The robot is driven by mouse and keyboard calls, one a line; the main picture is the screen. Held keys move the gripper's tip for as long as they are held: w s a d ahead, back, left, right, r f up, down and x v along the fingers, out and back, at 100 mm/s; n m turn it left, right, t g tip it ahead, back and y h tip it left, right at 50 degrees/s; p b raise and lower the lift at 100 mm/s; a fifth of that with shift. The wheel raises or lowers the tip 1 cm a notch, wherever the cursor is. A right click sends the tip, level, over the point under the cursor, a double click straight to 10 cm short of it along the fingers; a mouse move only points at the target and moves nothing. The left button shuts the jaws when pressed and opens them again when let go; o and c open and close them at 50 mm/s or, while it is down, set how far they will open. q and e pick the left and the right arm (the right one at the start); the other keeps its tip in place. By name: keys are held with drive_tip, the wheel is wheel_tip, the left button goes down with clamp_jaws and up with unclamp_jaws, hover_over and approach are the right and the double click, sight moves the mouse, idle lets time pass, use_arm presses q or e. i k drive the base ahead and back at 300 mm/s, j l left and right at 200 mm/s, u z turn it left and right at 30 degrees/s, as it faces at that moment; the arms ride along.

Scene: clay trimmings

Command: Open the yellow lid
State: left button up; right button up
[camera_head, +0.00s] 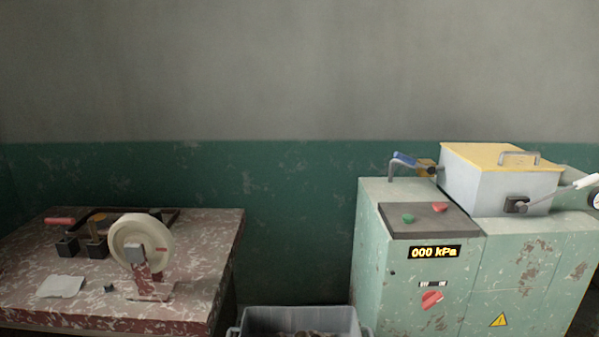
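The yellow lid (487,154) lies flat and closed on top of a light grey box (497,190) at the right. A grey bar handle (519,156) stands on the lid towards its right side. The box sits on a worn green cabinet (530,262). A dark latch-like block (516,204) is on the front of the box, with a white-ended lever (585,182) reaching up to the right from it. Neither of my grippers shows in the head view.
The cabinet has a dark panel with green (408,218) and red (440,207) buttons, a "000 kPa" display (434,252) and a blue-handled lever (405,159). A grey bin (300,320) stands on the floor. A red table (205,250) at the left carries a pale wheel (142,242).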

sight(485, 157)
drive_tip(key=i+l, duration=0.1)
drive_tip(key=l, duration=0.3)
drive_tip(key=i+l, duration=0.15)
drive_tip(key=l, duration=0.25)
drive_tip(key=i+l, duration=0.1)
drive_tip(key=l, duration=0.35)
drive_tip(key=i+l, duration=0.15)
drive_tip(key=l, duration=0.25)
drive_tip(key=i+l, duration=0.1)
drive_tip(key=l, duration=0.3)
drive_tip(key=i+l, duration=0.75)
drive_tip(key=l+z, duration=0.05)
